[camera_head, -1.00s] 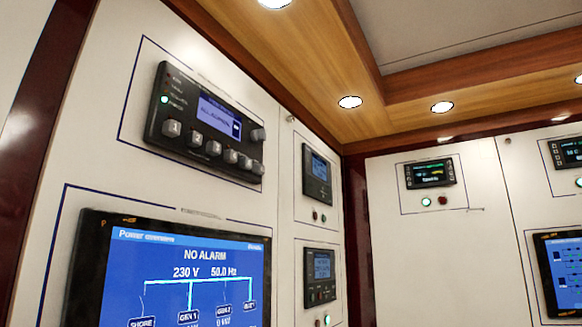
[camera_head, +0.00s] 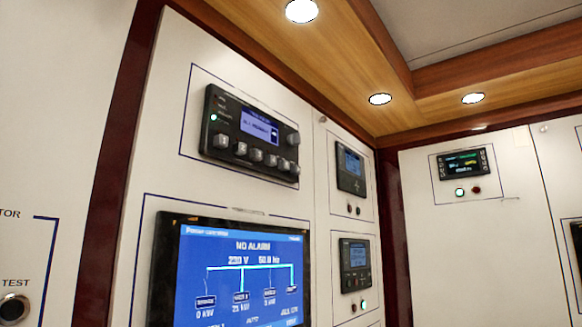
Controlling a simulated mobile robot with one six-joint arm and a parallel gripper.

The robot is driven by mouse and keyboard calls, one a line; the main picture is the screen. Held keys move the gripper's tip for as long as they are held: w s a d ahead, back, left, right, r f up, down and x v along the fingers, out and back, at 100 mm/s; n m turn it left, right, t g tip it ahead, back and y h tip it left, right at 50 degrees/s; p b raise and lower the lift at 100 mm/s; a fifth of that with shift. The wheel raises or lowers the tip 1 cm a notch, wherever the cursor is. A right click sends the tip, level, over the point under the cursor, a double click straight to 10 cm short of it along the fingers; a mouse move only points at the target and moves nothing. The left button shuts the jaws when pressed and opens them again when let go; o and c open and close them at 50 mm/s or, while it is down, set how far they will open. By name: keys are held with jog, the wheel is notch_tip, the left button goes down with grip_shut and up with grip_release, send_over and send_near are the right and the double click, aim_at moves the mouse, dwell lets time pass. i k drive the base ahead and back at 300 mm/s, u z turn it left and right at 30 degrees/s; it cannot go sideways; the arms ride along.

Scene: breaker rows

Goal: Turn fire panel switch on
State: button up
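I see no switch labelled as a fire panel switch in the head view. A dark control unit (camera_head: 251,137) with a small lit screen, a row of numbered buttons, a knob and a green light is set in the upper white panel. Below it a large blue screen (camera_head: 236,270) reads NO ALARM, 230 V and 50.0 Hz. At the lower left edge a round dark push button (camera_head: 13,309) sits under the word TEST. My gripper is not in view.
Two small display units (camera_head: 350,169) (camera_head: 355,266) sit right of the large screen. Another display (camera_head: 462,163) is on the far right wall. A dark red wooden post (camera_head: 113,160) parts the white panels. A wooden ceiling trim (camera_head: 330,80) with round lamps runs overhead.

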aim_at(293, 139)
jog(key=z, duration=0.05)
jog(key=i, duration=1)
jog(key=u, duration=0.05)
